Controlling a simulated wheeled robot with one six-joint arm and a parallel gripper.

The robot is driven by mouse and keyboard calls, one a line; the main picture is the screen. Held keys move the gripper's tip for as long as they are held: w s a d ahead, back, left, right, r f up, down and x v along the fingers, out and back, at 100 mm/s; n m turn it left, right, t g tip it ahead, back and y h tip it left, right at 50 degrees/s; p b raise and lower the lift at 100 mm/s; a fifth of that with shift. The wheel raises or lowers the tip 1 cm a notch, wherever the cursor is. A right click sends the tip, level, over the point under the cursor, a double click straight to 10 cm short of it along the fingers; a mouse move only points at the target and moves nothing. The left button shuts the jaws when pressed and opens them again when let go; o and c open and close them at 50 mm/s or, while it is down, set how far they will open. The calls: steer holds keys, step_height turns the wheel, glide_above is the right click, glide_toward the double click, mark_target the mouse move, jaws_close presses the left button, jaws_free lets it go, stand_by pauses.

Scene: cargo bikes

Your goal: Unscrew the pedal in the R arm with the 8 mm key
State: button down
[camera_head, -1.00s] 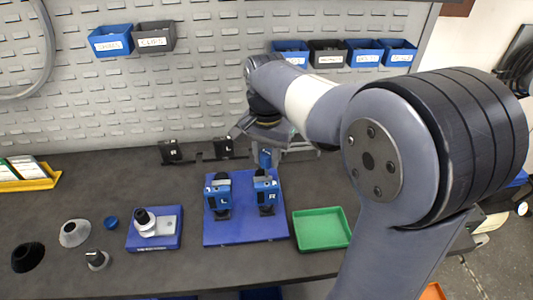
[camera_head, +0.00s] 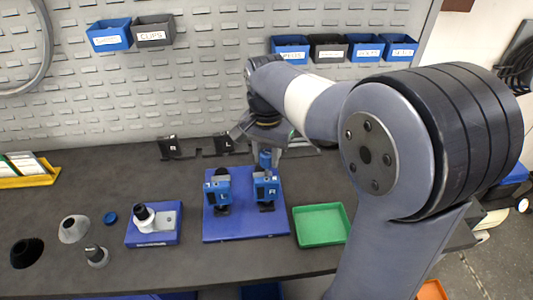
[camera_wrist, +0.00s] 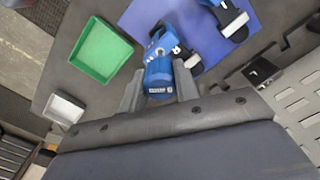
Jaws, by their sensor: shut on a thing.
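My gripper (camera_wrist: 158,88) is shut on the blue 8 mm key (camera_wrist: 157,72), with one grey finger on each side of it. In the head view the key (camera_head: 265,159) hangs below my gripper, just behind the blue R arm (camera_head: 267,187). The R arm stands on the right half of a blue board (camera_head: 242,228); the blue L arm (camera_head: 217,190) stands to its left. In the wrist view the key overlaps the R arm (camera_wrist: 162,42), so I cannot tell whether they touch. The pedal is not clearly distinguishable; dark parts show at the R arm's foot.
A green tray (camera_head: 322,239) lies right of the board. A blue stand (camera_head: 152,238) with a white-and-black part is to the left. Dark holders (camera_head: 170,148) stand behind, near the pegboard. Cones and small parts lie at the left of the dark bench.

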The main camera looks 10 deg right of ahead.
steer(key=shift+f, duration=0.55)
stand_by(0.8)
stand_by(0.3)
steer(key=c, duration=1.7)
jaws_free()
jaws_close()
steer(key=n+p, duration=0.1)
steer(key=n, duration=0.5)
steer(key=shift+s, duration=0.1)
steer(key=shift+n, duration=0.3)
